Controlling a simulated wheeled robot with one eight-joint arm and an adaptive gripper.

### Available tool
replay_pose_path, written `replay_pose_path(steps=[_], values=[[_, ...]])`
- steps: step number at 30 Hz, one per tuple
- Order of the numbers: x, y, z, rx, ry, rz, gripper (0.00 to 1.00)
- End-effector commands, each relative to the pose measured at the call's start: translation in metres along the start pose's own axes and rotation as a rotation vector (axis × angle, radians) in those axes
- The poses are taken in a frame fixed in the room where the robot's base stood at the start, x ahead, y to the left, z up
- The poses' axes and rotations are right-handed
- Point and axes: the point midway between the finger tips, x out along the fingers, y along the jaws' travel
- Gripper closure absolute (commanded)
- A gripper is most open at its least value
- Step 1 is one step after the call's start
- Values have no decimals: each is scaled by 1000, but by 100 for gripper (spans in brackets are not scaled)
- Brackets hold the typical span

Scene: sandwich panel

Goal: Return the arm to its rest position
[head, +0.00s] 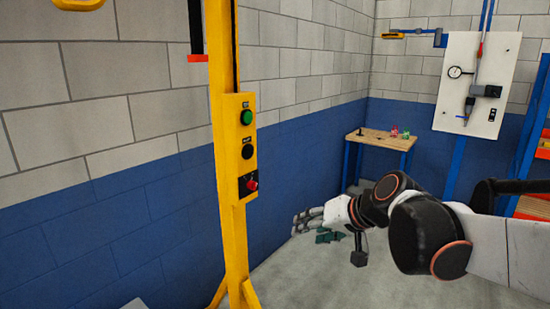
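My arm reaches in from the right edge of the head view, out over the floor. My gripper (308,219) is at its far end, to the right of the yellow post (228,180) and apart from it. The fingers are small and seen from the side, pointing left, so I cannot tell whether they are open or shut. I see no object held in them. A dark green thing (326,236) shows just below the fingers; I cannot tell what it is or whether it touches them.
The post carries a yellow button box with a green button (246,117), a black button (247,152) and a red knob (252,185). A wooden-topped bench (380,139) stands in the back corner. A white panel (478,85) and orange shelves (533,206) are at right. Grey floor is open around the post.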

Motion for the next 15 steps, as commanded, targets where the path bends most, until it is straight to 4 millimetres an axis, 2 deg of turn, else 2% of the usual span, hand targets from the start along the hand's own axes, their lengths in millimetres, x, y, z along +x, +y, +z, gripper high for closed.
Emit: replay_pose_path(steps=[1, 6, 15], values=[[-13, 3, 15, -13, -8, 33, 53], [-50, 21, 61, -55, -31, 155, 53], [-106, 64, 141, -130, -56, 370, 53]])
